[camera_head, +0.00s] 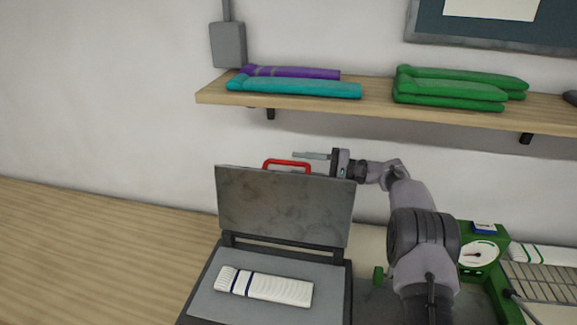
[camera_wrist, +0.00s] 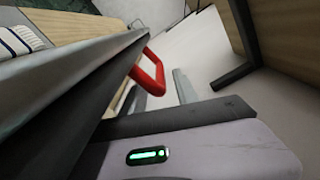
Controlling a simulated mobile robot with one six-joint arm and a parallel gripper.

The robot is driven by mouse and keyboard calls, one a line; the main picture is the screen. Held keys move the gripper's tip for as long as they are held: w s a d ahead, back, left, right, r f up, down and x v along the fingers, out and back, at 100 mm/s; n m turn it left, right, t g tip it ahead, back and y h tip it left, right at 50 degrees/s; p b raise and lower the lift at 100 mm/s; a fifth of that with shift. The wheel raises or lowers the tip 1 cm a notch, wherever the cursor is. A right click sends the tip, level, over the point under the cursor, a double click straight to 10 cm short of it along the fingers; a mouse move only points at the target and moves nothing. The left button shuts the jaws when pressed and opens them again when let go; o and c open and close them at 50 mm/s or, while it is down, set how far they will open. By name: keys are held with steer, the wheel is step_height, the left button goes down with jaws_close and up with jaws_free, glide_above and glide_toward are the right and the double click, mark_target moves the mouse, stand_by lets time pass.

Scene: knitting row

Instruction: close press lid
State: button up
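The press has a dark base (camera_head: 338,306) and a grey lid (camera_head: 285,205) standing open, nearly upright. A red handle (camera_head: 287,163) sits on the lid's top edge. A white sock with dark stripes (camera_head: 265,287) lies flat on the press bed. My gripper (camera_head: 300,162) is at the lid's top edge, pointing left, with its fingers apart. In the wrist view the red handle (camera_wrist: 150,72) shows close to the fingers (camera_wrist: 158,82); I cannot tell whether they touch it. The lid's edge (camera_wrist: 75,90) runs along the left there.
A wooden shelf (camera_head: 380,104) above holds purple and teal (camera_head: 295,87) and green (camera_head: 455,90) folded knits. The wooden table (camera_head: 90,255) is clear at left.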

steer(key=shift+x, duration=1.95)
jaws_close()
